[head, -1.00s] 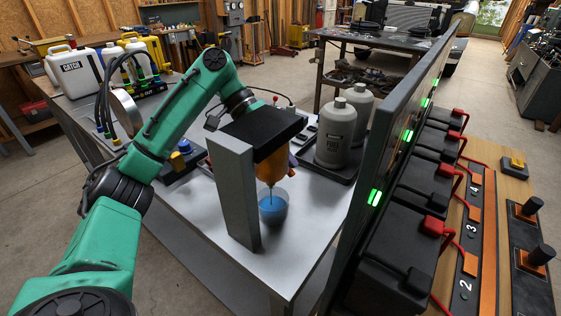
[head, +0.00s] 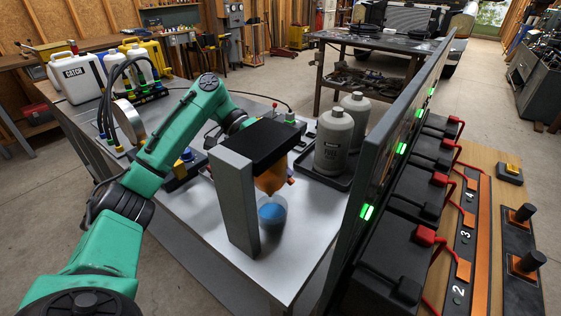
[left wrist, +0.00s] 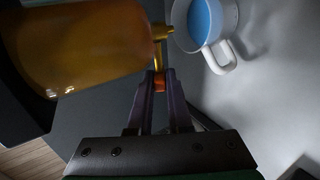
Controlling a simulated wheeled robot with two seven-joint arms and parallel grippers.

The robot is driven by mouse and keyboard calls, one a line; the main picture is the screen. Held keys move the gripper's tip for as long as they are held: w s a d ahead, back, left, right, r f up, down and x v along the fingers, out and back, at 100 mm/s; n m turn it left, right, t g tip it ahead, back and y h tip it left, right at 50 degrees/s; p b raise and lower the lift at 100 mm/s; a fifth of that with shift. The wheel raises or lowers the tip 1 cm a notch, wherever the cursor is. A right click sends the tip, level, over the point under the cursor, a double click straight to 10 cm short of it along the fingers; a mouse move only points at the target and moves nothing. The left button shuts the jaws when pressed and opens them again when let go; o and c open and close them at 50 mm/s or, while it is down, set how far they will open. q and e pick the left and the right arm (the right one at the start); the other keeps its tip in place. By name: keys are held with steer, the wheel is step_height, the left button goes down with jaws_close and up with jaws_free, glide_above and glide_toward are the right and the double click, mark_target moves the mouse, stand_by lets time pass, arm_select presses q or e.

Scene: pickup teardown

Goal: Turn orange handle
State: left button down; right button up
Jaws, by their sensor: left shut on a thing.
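The orange handle (left wrist: 159,82) is a small orange-red piece below the brass spout of the amber tank (left wrist: 85,50) in the left wrist view. My left gripper (left wrist: 160,88) is shut on it with its fingertips. In the head view the tank (head: 271,172) hangs under a black-topped stand (head: 236,200), and my left gripper is mostly hidden behind the stand. A clear cup (head: 272,213) with blue liquid stands under the tank. The cup (left wrist: 228,55) shows its white handle in the left wrist view. No stream shows between spout and cup. My right gripper is out of view.
Two grey bottles (head: 334,140) stand in a black tray right of the tank. A tall dark panel (head: 385,150) with green lights borders the table on the right. A white jug (head: 78,77) and hoses are at the far left. The front table surface is clear.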

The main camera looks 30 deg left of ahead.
arm_select(q)
steer(key=h+p, duration=0.1)
steer(key=h, duration=0.1)
steer(key=shift+a+f+h, duration=0.1)
steer(key=shift+h, duration=0.2)
steer(key=shift+f+g+h+p, duration=0.2)
steer(key=shift+g+h+p, duration=0.1)
steer(key=shift+h, duration=0.4)
steer(key=shift+f+h, duration=0.15)
steer(key=shift+h, duration=0.75)
steer(key=c, duration=0.8)
jaws_free()
steer(key=shift+a, duration=0.1)
steer(key=shift+c, duration=0.2)
